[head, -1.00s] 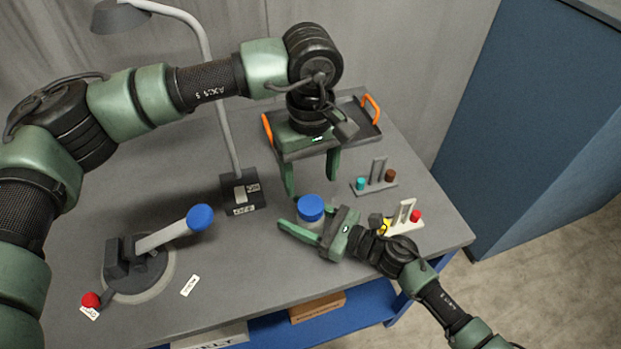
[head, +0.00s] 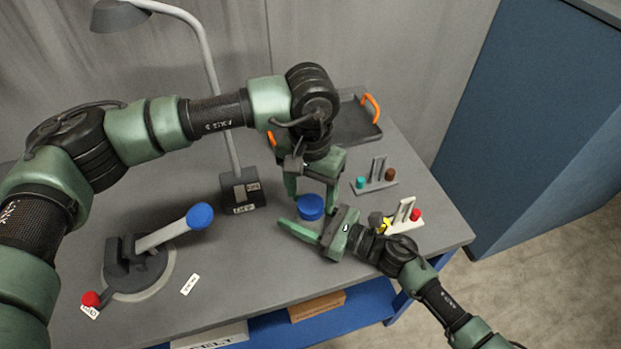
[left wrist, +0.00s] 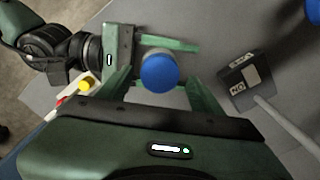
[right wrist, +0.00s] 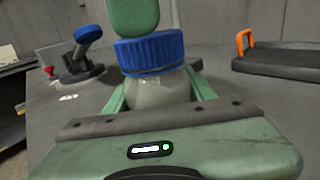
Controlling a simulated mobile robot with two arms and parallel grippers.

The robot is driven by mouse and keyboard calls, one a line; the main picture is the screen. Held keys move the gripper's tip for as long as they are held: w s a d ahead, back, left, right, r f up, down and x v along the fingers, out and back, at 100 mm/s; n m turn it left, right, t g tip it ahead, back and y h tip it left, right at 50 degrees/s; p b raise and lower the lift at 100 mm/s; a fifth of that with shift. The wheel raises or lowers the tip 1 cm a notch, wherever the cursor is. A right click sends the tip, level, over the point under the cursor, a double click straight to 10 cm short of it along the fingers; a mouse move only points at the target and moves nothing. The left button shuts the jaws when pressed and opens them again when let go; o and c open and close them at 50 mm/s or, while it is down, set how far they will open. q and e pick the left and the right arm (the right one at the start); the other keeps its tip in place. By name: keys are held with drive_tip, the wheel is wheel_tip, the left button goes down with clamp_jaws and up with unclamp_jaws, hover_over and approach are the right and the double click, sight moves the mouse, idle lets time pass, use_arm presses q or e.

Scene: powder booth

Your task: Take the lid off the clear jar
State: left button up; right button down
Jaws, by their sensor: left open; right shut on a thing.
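The clear jar (right wrist: 158,92) with its ribbed blue lid (right wrist: 150,53) stands upright on the grey table, the lid seated on top. My right gripper (head: 312,236) is shut around the jar's body from the side. My left gripper (head: 311,197) is open and points down over the jar, with its fingers on either side of the lid. In the left wrist view the blue lid (left wrist: 159,71) lies just beyond the open fingertips, and a gap shows. The jar's body is mostly hidden by the lid and my right fingers in the head view.
A dark tray with orange handles (head: 357,130) stands behind my left gripper. Two small racks, one grey (head: 377,183) and one pale (head: 404,222), stand to the right. A lamp base (head: 240,192) and a lever device (head: 138,267) stand to the left.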

sight(310, 206)
use_arm(q)
drive_tip(key=shift+f, duration=1.1)
